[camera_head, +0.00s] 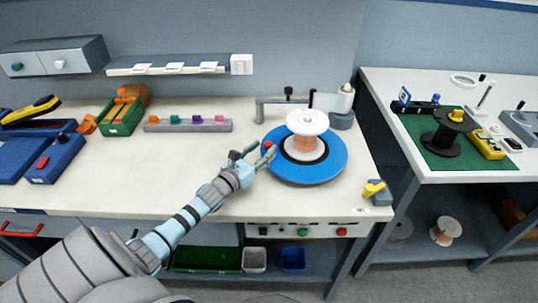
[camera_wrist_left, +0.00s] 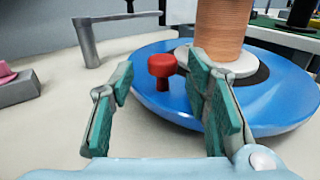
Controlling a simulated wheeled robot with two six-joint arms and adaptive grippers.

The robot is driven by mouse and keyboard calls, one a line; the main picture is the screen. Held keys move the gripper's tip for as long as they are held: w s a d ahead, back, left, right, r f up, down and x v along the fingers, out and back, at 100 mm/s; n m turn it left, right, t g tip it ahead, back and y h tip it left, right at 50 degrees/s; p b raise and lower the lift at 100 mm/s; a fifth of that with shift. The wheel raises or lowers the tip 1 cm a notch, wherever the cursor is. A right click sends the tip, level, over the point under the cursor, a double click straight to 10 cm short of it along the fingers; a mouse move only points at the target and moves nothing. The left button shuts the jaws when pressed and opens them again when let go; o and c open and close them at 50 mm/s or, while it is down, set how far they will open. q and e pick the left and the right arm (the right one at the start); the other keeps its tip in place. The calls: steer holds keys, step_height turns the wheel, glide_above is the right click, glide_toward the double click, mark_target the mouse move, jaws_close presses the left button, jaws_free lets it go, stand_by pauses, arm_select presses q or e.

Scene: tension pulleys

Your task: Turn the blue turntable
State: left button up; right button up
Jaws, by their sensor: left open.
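The blue turntable (camera_head: 333,168) is a flat disc on the white bench, and it fills the right of the left wrist view (camera_wrist_left: 265,105). A copper-wound spool (camera_head: 307,124) with white flanges stands upright at its middle, on a black ring. A red knob (camera_wrist_left: 162,68) on a short red stem stands near the disc's rim; in the head view the red knob (camera_head: 268,146) is at the disc's left edge. My left gripper (camera_head: 258,155) is open at that edge. In the wrist view its green-padded fingers (camera_wrist_left: 165,95) stand apart, with the knob showing between them. My right gripper is out of view.
A grey metal arm (camera_head: 272,103) stands behind the turntable, beside a white bottle-like item (camera_head: 345,98). A grey block with a yellow knob (camera_head: 375,191) sits at the bench's front right. A rack of coloured pieces (camera_head: 188,124) lies left, with clear bench before it.

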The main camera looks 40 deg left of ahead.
mark_target(266, 147)
arm_select(q)
steer(key=w+p, duration=0.1)
steer(key=w, duration=0.2)
steer(key=shift+w+d+r, duration=0.1)
steer(key=shift+w+r, duration=0.05)
steer(key=c, duration=1)
jaws_close()
